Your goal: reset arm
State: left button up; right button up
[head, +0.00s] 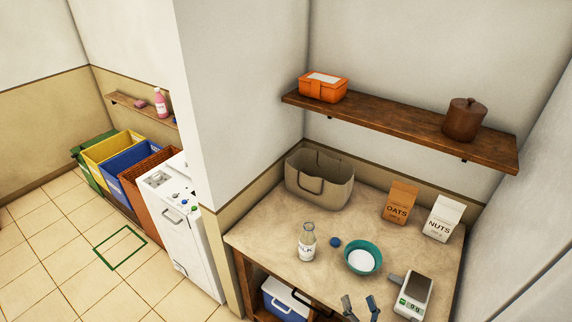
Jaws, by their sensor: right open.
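My right gripper (359,302) shows at the bottom edge of the head view, with its two fingertips apart and nothing between them. It is in front of the teal bowl (376,269) with white contents and left of the kitchen scale (415,295). The rest of the right arm is cut off by the frame. My left gripper is not in view.
On the counter (275,234) stand a fabric basket (330,192), a milk bottle (307,243), a blue ball (335,242), an oats bag (400,203) and a nuts bag (441,219). A wooden shelf (400,113) above holds an orange box (323,90) and brown pot (464,122).

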jog(key=s+d+f+m+g+h, duration=0.1)
jog(key=s+d+m+g+h, duration=0.2)
jog(key=d+m+h, duration=0.9)
jog(key=s+a+f+m+g+y, duration=0.1)
jog(key=s+f+m+g+y, duration=0.4)
jog(key=m, duration=0.6)
jog(key=s+a+f+m+g+y, duration=0.2)
jog(key=s+a+f+m+g, duration=0.2)
jog(key=s+a, duration=0.25)
jog(key=s+a+f+m+g+y, duration=0.2)
jog(key=s+a+f+m+g, duration=0.25)
jog(key=s, duration=0.25)
notch_tip(320, 180, down, 23)
jog(key=s+n, duration=0.1)
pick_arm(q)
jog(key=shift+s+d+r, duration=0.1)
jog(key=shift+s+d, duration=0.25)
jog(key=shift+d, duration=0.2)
pick_arm(e)
jog(key=s+d+f, duration=0.2)
jog(key=s+f, duration=0.7)
jog(key=s+d+f+g, duration=0.1)
jog(key=s+d+f, duration=0.1)
jog(key=s+f, duration=0.7)
jog(key=shift+s, duration=0.35)
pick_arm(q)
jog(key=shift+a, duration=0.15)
pick_arm(e)
jog(key=shift+a+r+g, duration=0.1)
jog(key=shift+g, duration=0.15)
